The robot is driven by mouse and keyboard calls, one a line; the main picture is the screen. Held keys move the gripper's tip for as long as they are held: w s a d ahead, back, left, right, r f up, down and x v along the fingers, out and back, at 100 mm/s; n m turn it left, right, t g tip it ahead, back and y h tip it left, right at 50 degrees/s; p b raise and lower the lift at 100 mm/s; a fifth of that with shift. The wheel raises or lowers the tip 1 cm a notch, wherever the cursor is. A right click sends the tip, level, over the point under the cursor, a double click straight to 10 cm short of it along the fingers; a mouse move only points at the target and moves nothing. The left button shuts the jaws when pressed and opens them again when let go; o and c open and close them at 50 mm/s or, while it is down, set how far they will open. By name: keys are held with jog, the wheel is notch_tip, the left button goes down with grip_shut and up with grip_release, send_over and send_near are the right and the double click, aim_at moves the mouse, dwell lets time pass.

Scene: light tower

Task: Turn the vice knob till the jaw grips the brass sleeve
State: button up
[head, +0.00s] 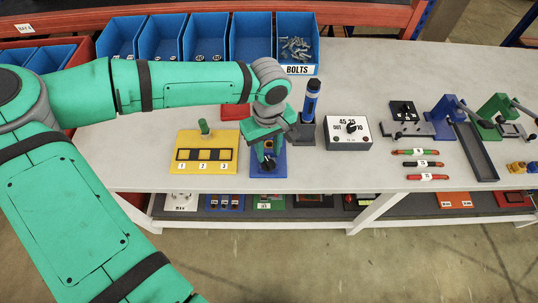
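My green arm reaches across the bench, and my gripper (268,158) points down over a small blue fixture (256,172), which looks like the vice. A dark round part (267,169), perhaps the vice knob, shows at the front of the fixture, just below the fingertips. Whether the fingers touch it, and whether they are open or shut, is too small to tell. My gripper hides the back of the fixture. I cannot make out the jaw or the brass sleeve.
A yellow block (195,160) with a green handle stands close at left. A blue upright cylinder (311,98) and a white dial box (347,144) stand at right. Blue bins (250,38) line the back. Blue and green lever devices (445,117) stand far right.

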aim_at(268, 161)
notch_tip(268, 161, up, 7)
jog(key=shift+f, duration=0.2)
jog(key=shift+a, duration=0.1)
dwell(0.4)
